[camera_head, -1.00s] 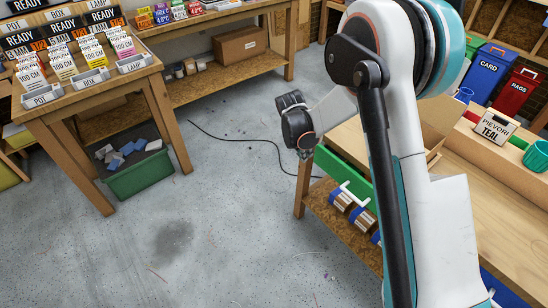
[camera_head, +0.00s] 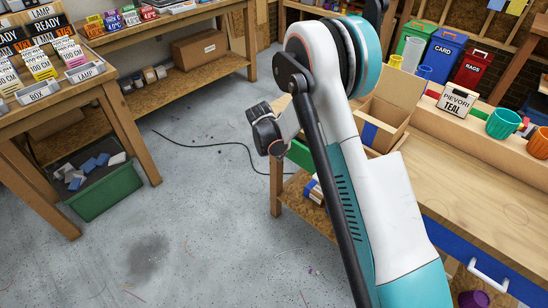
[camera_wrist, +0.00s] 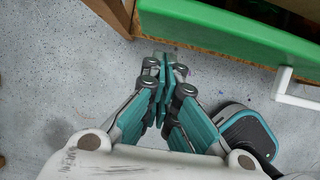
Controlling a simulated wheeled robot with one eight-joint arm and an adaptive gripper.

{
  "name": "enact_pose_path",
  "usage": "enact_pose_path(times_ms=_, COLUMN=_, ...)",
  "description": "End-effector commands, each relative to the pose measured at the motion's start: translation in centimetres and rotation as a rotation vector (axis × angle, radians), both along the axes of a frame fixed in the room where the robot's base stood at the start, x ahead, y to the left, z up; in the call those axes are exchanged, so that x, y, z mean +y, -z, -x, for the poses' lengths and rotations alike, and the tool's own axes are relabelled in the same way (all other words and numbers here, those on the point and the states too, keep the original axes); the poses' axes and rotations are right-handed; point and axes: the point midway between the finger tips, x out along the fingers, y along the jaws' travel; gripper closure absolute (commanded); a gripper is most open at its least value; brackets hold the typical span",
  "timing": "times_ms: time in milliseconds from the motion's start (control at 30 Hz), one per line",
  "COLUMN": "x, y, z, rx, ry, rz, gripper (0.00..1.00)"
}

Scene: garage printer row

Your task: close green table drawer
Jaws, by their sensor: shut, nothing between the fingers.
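The green drawer (camera_head: 300,154) is in the workbench at the centre right, mostly hidden behind my arm in the head view. In the wrist view, its green front (camera_wrist: 220,32) runs across the top, with a white bar handle (camera_wrist: 296,100) at the right. A dark gap shows behind the front at the top right; how far the drawer is out is hard to tell. My gripper (camera_wrist: 163,64) is shut and empty, its fingertips pointing at the floor just in front of the drawer's left part, left of the handle. Contact with the front cannot be made out.
The workbench (camera_head: 450,180) carries an open cardboard box (camera_head: 385,118), a label sign (camera_head: 457,101) and cups. A blue drawer (camera_head: 452,240) is at the lower right. A green bin (camera_head: 105,193) stands under the left table. A black cable (camera_head: 205,146) lies on the otherwise open floor.

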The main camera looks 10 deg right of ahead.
Motion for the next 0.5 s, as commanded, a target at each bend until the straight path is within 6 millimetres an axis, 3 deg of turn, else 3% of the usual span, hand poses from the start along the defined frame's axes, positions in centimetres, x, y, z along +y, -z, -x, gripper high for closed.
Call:
enact_pose_path(times_ms=200, x=-1.23, y=0.0, z=-0.89, rx=0.001, ry=0.0, rz=-0.001, gripper=1.0)
enact_pose_path(times_ms=500, x=-1.31, y=-0.09, z=-0.97, rx=0.001, ry=-0.001, rz=-0.001, gripper=1.0)
